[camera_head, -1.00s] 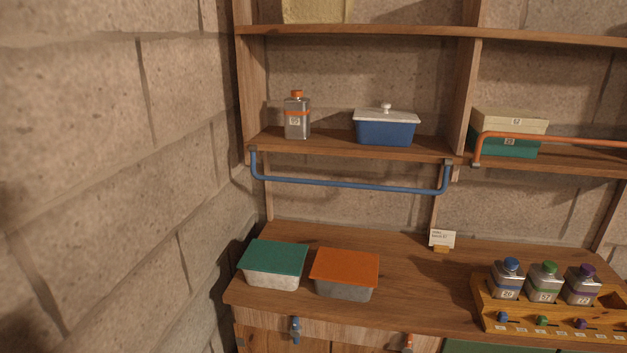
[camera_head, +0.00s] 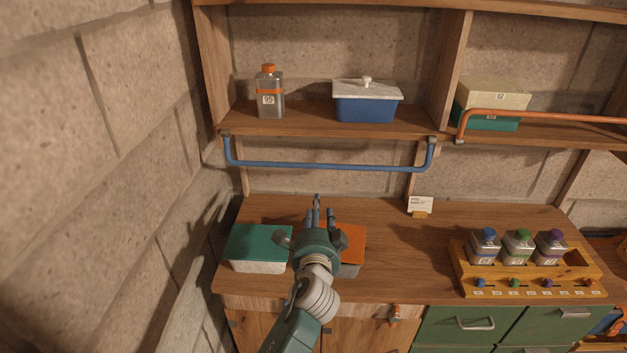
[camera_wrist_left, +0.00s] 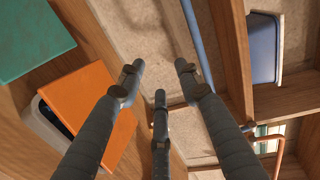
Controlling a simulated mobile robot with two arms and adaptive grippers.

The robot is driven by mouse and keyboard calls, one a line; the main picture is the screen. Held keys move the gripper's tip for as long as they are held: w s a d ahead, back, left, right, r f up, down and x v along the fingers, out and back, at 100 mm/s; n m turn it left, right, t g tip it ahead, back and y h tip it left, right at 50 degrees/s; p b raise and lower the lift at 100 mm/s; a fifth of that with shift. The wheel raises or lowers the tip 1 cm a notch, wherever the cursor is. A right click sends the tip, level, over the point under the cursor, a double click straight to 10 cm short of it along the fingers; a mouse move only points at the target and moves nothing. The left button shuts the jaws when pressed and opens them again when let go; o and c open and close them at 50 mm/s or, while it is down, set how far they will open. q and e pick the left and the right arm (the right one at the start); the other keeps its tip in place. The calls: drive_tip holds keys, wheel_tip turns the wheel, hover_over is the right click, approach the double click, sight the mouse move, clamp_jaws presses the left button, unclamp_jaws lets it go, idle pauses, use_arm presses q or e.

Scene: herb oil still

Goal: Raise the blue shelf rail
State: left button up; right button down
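The blue shelf rail (camera_head: 330,166) hangs lowered in front of and below the left shelf bay, its two ends hinged at the shelf's front edge. In the left wrist view the rail (camera_wrist_left: 196,40) runs past the fingers at the upper middle. My left gripper (camera_head: 316,212) reaches over the counter, in front of the orange-lidded box and below the rail. Its fingers are spread, with nothing between them, in the left wrist view (camera_wrist_left: 160,85). It is apart from the rail. My right gripper is not in view.
A bottle with an orange cap (camera_head: 269,92) and a blue box with a white lid (camera_head: 366,101) stand on the shelf above the rail. A green-lidded box (camera_head: 258,243) and an orange-lidded box (camera_head: 351,240) stand on the counter. An orange rail (camera_head: 540,117) is raised at the right bay.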

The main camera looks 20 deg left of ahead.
use_arm(q)
drive_tip(key=m+t, duration=0.2)
approach(326, 168)
drive_tip(key=shift+b+x, duration=1.2)
drive_tip(key=shift+x, duration=3.8)
drive_tip(key=shift+f, duration=0.1)
